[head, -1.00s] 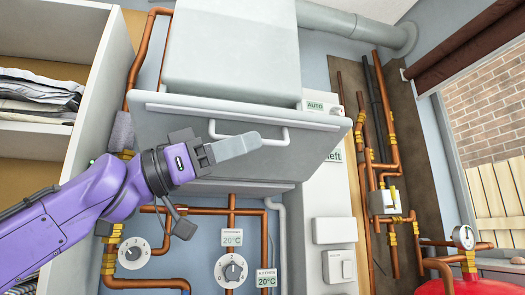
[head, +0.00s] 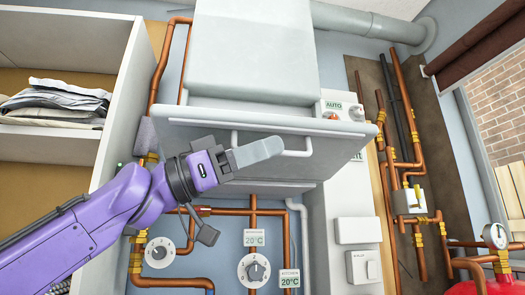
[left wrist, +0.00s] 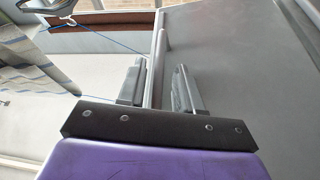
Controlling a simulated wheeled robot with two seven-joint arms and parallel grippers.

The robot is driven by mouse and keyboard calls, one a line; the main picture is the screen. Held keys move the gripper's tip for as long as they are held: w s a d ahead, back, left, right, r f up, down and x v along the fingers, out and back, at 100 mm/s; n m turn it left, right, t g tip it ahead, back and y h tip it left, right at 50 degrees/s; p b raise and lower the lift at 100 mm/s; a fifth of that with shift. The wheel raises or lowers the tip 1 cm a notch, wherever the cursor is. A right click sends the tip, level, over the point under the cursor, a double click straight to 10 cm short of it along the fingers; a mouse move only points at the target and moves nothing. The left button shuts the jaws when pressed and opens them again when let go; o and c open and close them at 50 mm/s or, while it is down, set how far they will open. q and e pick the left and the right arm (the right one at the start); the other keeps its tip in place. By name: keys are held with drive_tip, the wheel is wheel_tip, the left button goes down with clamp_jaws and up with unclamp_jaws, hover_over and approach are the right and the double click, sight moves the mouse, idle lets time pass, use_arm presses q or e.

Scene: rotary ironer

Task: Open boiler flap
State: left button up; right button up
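The boiler flap (head: 250,162) is a grey panel on the front of the boiler. It leans slightly outward at its top, showing a pale upper edge. Its white bar handle (head: 298,153) sticks out from the panel; its left part is hidden by my left gripper (head: 262,152). In the left wrist view the handle bar (left wrist: 157,62) runs between the two fingers of my left gripper (left wrist: 156,88), with narrow gaps on both sides. The fingers are apart, around the handle. The flap (left wrist: 235,70) fills the right of that view. My right gripper is out of view.
The boiler housing (head: 252,50) is above the flap. Copper pipes and dials (head: 254,270) are below it. A control panel with an AUTO label (head: 335,105) is at right. A shelf with folded cloth (head: 55,103) stands left, and a red tank (head: 475,288) at lower right.

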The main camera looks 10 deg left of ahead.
use_arm(q)
drive_tip(key=shift+a+f, duration=0.2)
drive_tip(key=shift+a, duration=0.2)
drive_tip(key=b+v, duration=0.2)
drive_tip(key=v, duration=0.7)
drive_tip(key=shift+s+a, duration=0.15)
drive_tip(key=shift+a, duration=0.2)
